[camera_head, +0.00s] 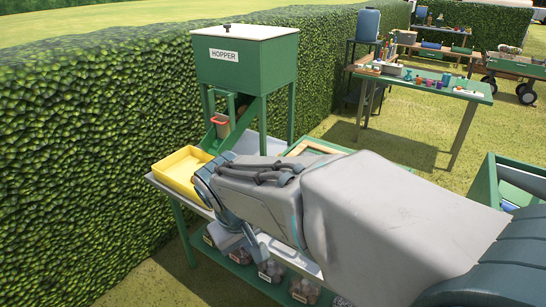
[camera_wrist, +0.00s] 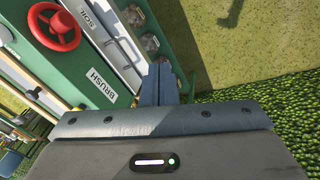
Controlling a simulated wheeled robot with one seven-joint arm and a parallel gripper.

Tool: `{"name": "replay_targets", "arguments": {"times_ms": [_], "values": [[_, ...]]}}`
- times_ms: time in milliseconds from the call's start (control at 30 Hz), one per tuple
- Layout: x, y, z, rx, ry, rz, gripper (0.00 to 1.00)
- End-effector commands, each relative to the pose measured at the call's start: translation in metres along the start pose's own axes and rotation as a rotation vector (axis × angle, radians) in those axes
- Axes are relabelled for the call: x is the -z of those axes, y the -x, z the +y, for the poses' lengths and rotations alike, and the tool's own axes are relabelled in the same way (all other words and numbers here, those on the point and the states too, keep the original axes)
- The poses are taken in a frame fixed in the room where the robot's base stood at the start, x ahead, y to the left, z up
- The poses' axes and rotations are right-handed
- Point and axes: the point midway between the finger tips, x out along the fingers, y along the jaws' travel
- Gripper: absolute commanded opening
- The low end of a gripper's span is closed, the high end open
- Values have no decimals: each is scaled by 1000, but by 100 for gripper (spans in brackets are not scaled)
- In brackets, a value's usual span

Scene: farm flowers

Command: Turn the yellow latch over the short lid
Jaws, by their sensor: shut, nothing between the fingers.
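A red wheel handle (camera_wrist: 54,27) shows at upper left in the wrist view. A yellow tray (camera_head: 176,180) sits at the bench's left end, below a green hopper (camera_head: 247,62). Jars (camera_head: 271,271) stand on the lower shelf. A hedge (camera_head: 90,120) runs behind.

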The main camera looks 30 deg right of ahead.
Motion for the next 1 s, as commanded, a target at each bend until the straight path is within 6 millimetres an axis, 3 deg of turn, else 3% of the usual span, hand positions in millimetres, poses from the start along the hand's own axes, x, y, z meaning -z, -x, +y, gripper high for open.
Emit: {"name": "replay_targets", "arguments": {"times_ms": [33,100,300,433,600,833,1000], "values": [[11,-16,12,-76,17,-38,0],[27,-29,34,-198,32,-76,0],[86,-54,92,-571,85,-116,0],[129,-60,116,-797,130,-90,0],[171,-61,128,-995,181,-31,0],[191,-60,137,-1080,205,5,0],[193,-71,160,-1080,204,2,0]]}}
